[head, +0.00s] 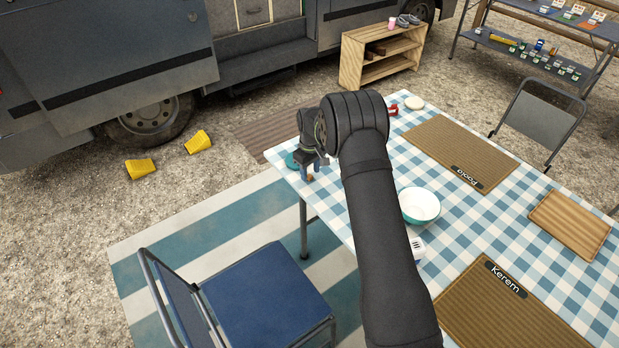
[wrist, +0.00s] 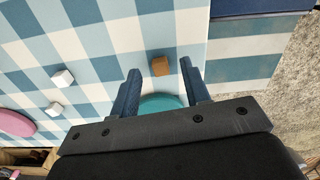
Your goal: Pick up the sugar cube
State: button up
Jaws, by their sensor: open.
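A small brown cube (wrist: 160,66) lies on the blue-and-white checked cloth (wrist: 105,45) in the wrist view, near the cloth's edge. Two small white cubes, one (wrist: 62,78) above the other (wrist: 55,109), lie further left and look like sugar cubes. My gripper (wrist: 159,68) is open, its two fingers apart, with the brown cube in line with the gap between their tips. I cannot tell the height above it. A teal round thing (wrist: 162,102) shows between the fingers, partly hidden by the gripper body. In the head view my gripper (head: 313,163) is over the table's left corner.
A pink disc (wrist: 14,124) lies left in the wrist view. In the head view, a white bowl (head: 420,203), woven mats (head: 460,150) and a wooden tray (head: 570,222) are on the table. A blue chair (head: 262,300) stands in front. My arm hides part of the table.

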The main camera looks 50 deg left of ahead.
jog(key=shift+f, duration=0.8)
grip_shut()
